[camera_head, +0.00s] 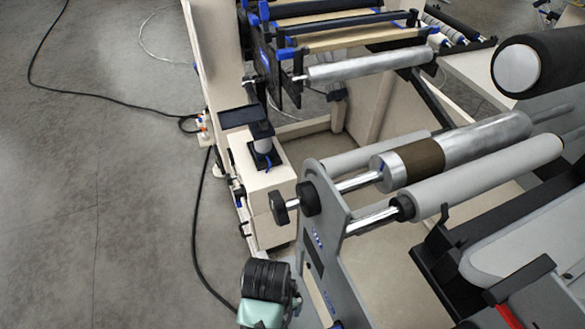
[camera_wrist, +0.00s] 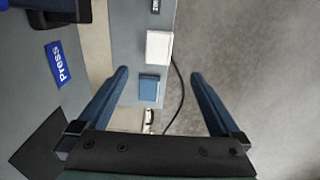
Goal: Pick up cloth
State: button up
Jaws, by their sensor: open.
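My gripper (camera_wrist: 159,74) shows in the wrist view with its two dark blue fingers wide apart and nothing between them. Beyond the fingers, a small blue square piece (camera_wrist: 149,88) and a white square piece (camera_wrist: 158,47) lie on a grey surface (camera_wrist: 125,35). Both show in the gap between the fingers, apart from them. Either could be the cloth; I cannot tell which. In the head view I cannot make out a cloth for sure, and the gripper's fingers do not show.
The head view shows the unwind machine's grey side plate (camera_head: 333,235), a roller with a brown core (camera_head: 415,160) and a cream box (camera_head: 265,185). Open concrete floor (camera_head: 95,190) lies left, crossed by black cables.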

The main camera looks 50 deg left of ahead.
jog(key=f, duration=0.4)
jog(key=f+b, duration=0.1)
jog(key=f, duration=0.3)
jog(key=shift+w+f, duration=0.2)
jog(key=shift+f, duration=0.1)
jog(key=shift+s+d+f+b, duration=0.1)
jog(key=shift+f+b, duration=0.25)
jog(key=shift+f, duration=0.95)
jog(key=shift+d+f+b, duration=0.1)
jog(key=shift+f+b, duration=0.25)
jog(key=shift+f, duration=0.9)
